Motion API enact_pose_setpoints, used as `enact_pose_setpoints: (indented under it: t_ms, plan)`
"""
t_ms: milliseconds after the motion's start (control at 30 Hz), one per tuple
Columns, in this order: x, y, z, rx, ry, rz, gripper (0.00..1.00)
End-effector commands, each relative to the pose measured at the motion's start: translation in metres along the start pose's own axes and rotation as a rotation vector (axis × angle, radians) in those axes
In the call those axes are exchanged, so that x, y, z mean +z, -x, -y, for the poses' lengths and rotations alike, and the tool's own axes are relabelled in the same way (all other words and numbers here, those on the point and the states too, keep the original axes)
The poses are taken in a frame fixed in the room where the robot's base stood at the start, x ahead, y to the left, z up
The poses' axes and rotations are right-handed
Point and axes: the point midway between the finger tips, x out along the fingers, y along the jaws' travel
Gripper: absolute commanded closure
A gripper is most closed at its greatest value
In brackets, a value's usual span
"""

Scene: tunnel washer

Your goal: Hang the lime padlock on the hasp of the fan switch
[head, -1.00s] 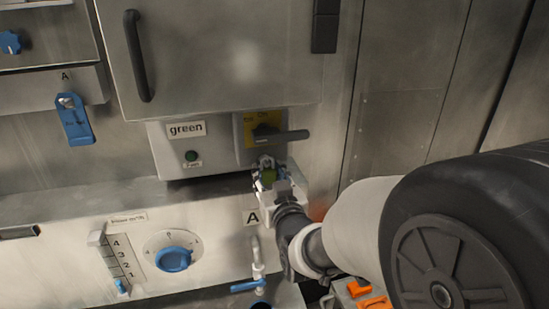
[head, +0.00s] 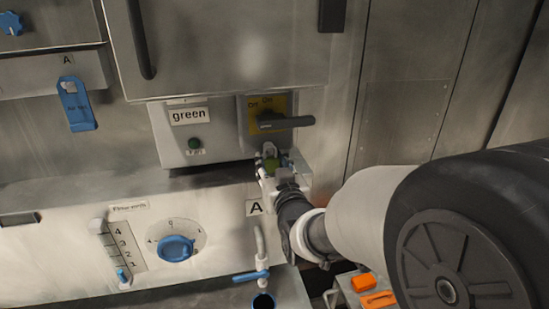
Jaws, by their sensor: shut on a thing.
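The lime padlock (head: 272,165) is between the jaws of my gripper (head: 271,170), just below the fan switch. Its grey shackle points up. The fan switch (head: 268,119) has a yellow plate and a dark handle lying sideways to the right. The hasp is under the handle, too small and too close to the shackle to make out. I cannot tell whether the shackle touches it. My gripper is shut on the padlock, and my wrist partly hides the area below it.
A box with a "green" label (head: 189,116) and a green button is left of the switch. Below are a blue dial (head: 176,248), a blue-handled tap (head: 252,276) and a ledge. Orange items (head: 377,299) lie at the lower right.

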Motion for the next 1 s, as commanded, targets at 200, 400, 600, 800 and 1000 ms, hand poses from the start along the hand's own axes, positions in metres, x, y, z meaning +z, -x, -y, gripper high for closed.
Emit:
enact_pose_setpoints:
  t_ms: [200, 400, 600, 800, 1000]
  plan:
    - [-0.0006, 0.0000, 0.0000, 0.000, 0.000, -0.001, 0.90]
    - [-0.0006, 0.0000, 0.0000, 0.000, 0.000, -0.001, 0.60]
    - [-0.0004, 0.0001, 0.0000, 0.000, 0.000, -0.001, 0.47]
    - [-0.0002, 0.0001, 0.0000, 0.000, 0.000, 0.000, 0.40]
    - [0.0003, 0.0008, 0.0000, 0.000, 0.000, 0.001, 0.40]
